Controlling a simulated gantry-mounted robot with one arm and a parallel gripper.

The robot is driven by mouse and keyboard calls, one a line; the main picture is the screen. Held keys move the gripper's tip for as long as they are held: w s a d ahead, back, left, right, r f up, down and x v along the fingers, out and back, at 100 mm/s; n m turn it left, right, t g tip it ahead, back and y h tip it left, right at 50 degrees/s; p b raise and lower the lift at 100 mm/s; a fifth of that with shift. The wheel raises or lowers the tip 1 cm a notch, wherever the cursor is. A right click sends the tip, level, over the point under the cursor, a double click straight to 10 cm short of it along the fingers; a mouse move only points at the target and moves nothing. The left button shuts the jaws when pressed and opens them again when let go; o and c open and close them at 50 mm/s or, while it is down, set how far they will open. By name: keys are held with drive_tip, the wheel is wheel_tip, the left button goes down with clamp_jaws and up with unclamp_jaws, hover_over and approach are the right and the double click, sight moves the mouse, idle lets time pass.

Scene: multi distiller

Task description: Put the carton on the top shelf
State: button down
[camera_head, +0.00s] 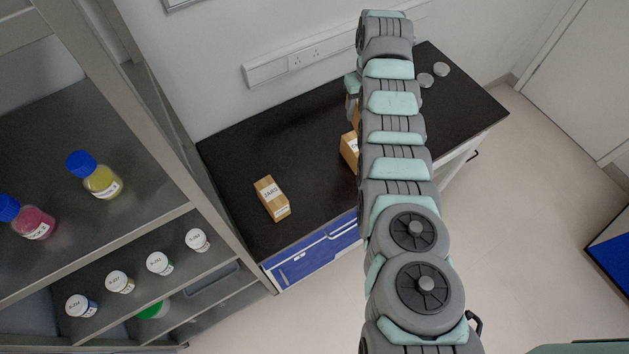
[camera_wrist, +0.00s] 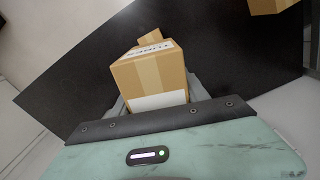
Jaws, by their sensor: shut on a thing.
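In the wrist view my gripper (camera_wrist: 156,98) is shut on a brown carton (camera_wrist: 150,75), with a grey finger on each side. The carton has a white label with dark print on top and a white patch on its near face. In the head view my arm hides most of my gripper (camera_head: 352,86); a sliver of brown carton (camera_head: 357,114) shows beside it. A shelf unit stands at the left. Its upper shelf in view (camera_head: 45,135) holds a bottle of yellow liquid (camera_head: 101,182) and a bottle of pink liquid (camera_head: 38,224), both blue-capped.
On the black table (camera_head: 310,135), a partly hidden carton (camera_head: 348,150) and another carton (camera_head: 271,198) stand apart. Two round grey discs (camera_head: 433,75) lie at the back right. Several white-lidded jars (camera_head: 159,263) stand on a lower shelf. The bottle shelf has free room behind the bottles.

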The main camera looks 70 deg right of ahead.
drive_tip(key=shift+a, duration=0.1)
drive_tip(key=shift+w+d+r, duration=0.15)
drive_tip(key=shift+w+d, duration=0.1)
drive_tip(key=shift+d, duration=0.1)
drive_tip(key=shift+w+d, duration=0.1)
drive_tip(key=shift+w, duration=0.05)
drive_tip(key=shift+a+f, duration=0.2)
drive_tip(key=shift+a, duration=0.3)
drive_tip(key=shift+w+d+f, duration=0.1)
drive_tip(key=shift+w+d, duration=0.05)
drive_tip(key=shift+d, duration=0.05)
drive_tip(key=shift+f, duration=0.1)
drive_tip(key=shift+w, duration=0.1)
drive_tip(key=shift+d, duration=0.1)
